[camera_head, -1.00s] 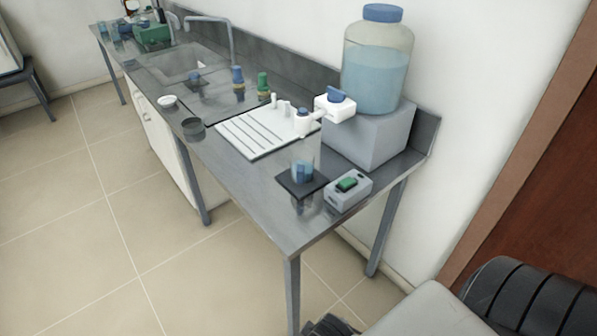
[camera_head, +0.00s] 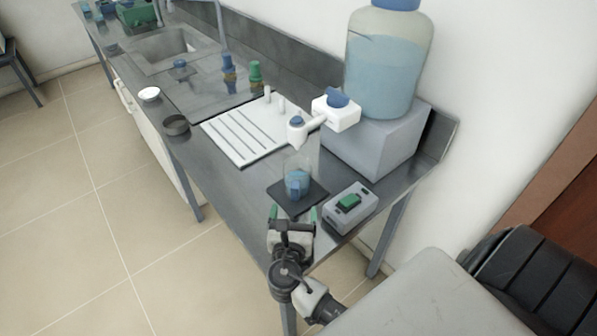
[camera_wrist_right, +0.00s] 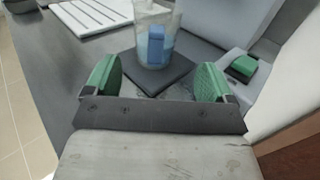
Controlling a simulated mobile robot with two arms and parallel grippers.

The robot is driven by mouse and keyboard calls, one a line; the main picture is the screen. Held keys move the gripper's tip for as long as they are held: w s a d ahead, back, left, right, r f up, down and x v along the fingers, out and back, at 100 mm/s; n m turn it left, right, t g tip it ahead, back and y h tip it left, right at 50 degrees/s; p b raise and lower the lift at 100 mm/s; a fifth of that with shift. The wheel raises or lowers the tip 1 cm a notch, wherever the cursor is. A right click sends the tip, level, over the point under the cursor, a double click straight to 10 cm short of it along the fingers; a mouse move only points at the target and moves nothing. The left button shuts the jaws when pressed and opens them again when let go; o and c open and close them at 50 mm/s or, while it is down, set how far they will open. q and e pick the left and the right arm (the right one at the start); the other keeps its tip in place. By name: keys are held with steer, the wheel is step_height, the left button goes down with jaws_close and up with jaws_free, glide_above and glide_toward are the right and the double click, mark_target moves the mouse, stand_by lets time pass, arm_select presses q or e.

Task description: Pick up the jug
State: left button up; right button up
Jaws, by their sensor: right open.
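The jug (camera_head: 299,178) is a clear vessel with blue contents low in it. It stands upright on a dark square pad (camera_head: 283,203) under the white tap (camera_head: 305,127). It also shows in the right wrist view (camera_wrist_right: 155,42), beyond the fingertips, with its top cut off by the frame. My right gripper (camera_head: 293,214) is at the front edge of the bench, just in front of the pad. Its green-padded fingers are open and empty in the right wrist view (camera_wrist_right: 157,80), apart from the jug. My left gripper is not in view.
A grey box with a green button (camera_head: 349,202) stands right of the pad. A large blue-capped carboy (camera_head: 388,65) sits on a grey block (camera_head: 374,143) behind. A white drainboard (camera_head: 232,138) lies left of the jug. A dark dish (camera_head: 176,125) is farther left.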

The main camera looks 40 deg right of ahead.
mark_target(294, 191)
steer(key=x, duration=0.3)
steer(key=shift+w+d+r+p, duration=0.15)
steer(key=shift+w+r+p, duration=0.15)
steer(key=shift+p, duration=0.1)
steer(key=shift+w+d, duration=0.25)
steer(key=p+x, duration=0.1)
steer(key=x, duration=0.3)
steer(key=shift+w+a+p, duration=0.1)
steer(key=shift+w+p, duration=0.1)
steer(key=shift+p, duration=0.1)
steer(key=shift+w, duration=0.2)
steer(key=c, duration=0.4)
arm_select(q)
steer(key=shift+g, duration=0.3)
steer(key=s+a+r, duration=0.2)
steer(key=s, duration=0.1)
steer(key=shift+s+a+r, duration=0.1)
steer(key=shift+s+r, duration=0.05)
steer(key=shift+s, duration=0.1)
arm_select(e)
jaws_close()
